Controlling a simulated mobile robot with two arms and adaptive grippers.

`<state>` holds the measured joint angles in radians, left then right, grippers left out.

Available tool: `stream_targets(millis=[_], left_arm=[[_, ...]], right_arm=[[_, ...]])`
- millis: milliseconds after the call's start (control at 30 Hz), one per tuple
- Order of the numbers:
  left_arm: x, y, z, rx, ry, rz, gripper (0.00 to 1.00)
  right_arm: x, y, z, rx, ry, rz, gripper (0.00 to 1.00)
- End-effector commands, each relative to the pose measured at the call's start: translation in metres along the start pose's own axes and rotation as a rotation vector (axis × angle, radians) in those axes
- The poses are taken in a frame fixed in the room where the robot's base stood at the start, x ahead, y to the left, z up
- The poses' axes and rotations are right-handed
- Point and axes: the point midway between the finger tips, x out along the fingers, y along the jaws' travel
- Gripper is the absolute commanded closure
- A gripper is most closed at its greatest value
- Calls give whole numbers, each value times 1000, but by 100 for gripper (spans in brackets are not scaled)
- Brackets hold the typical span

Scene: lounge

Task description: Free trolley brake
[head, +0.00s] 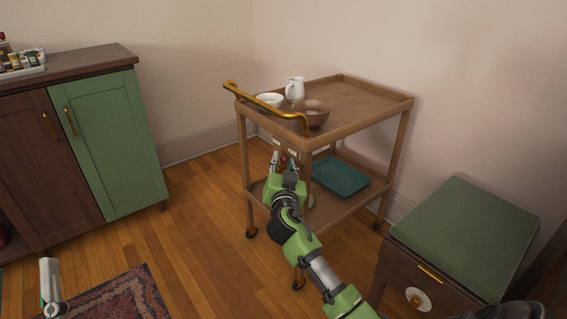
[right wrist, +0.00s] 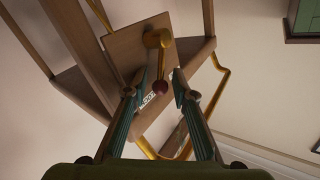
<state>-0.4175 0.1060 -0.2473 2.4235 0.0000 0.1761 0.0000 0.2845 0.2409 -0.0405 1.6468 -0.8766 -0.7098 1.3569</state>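The wooden trolley (head: 356,106) stands against the wall, with a brass push handle (head: 262,106). The knob (head: 284,160) is small and partly hidden in the head view. My right gripper (head: 283,166) is open at the panel. My left gripper (head: 49,285) shows only partly at lower left, away from the trolley.
The trolley top bears a white bowl (head: 270,100), a white jug (head: 295,89) and a brown bowl (head: 312,113). A teal tray (head: 340,176) lies on the lower shelf. A green-topped cabinet (head: 465,230) stands close at right. Floor left of the trolley is clear.

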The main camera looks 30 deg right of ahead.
Motion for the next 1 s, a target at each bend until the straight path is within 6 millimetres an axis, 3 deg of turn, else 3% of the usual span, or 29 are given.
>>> stream_targets(millis=[367, 500, 833, 1000], left_arm=[[0, 1, -6, -1, 28, 1, 60], [0, 1, -6, -1, 27, 1, 60], [1, 0, -2, 0, 6, 1, 60], [0, -2, 21, 4, -109, -5, 60]], right_arm=[[7, 0, 0, -1, 0, 0, 75], [7, 0, 0, -1, 0, 0, 100], [8, -1, 0, -3, -5, 2, 100], [12, -4, -1, -16, -20, 7, 100]])
